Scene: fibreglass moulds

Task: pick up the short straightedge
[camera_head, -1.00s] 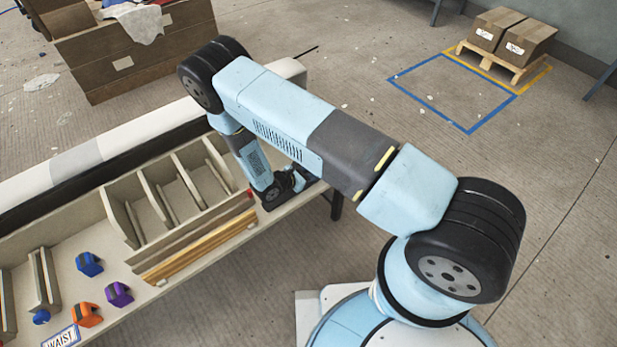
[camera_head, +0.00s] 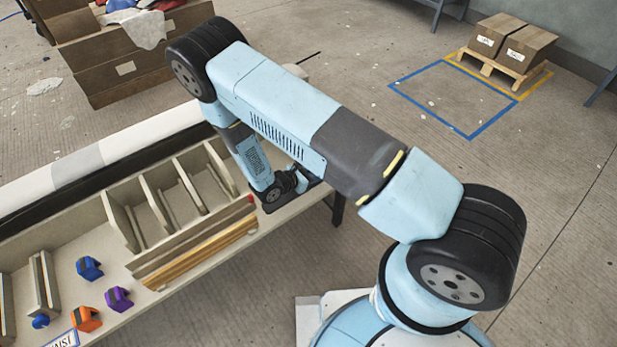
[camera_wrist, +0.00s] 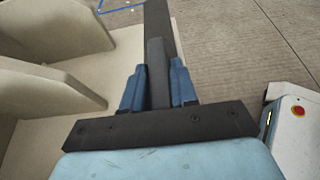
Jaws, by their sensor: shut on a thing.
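In the wrist view, my gripper (camera_wrist: 157,85) has its two blue fingers closed on a dark grey bar, which I take to be the short straightedge (camera_wrist: 160,25). The bar runs from between the fingers up to the top edge of the picture. In the head view, my gripper is at the right end of the pale bench, mostly hidden behind my own wrist. A dark strip shows there, but I cannot tell the straightedge from the hand, or whether it touches the bench.
The bench (camera_head: 215,262) has upright dividers (camera_head: 160,205) close to the left of my gripper. Wooden strips (camera_head: 205,250) lie along its front edge. Blue (camera_head: 89,268), purple (camera_head: 119,299) and orange (camera_head: 86,319) pieces lie at the left. Floor is open beyond the bench's right end.

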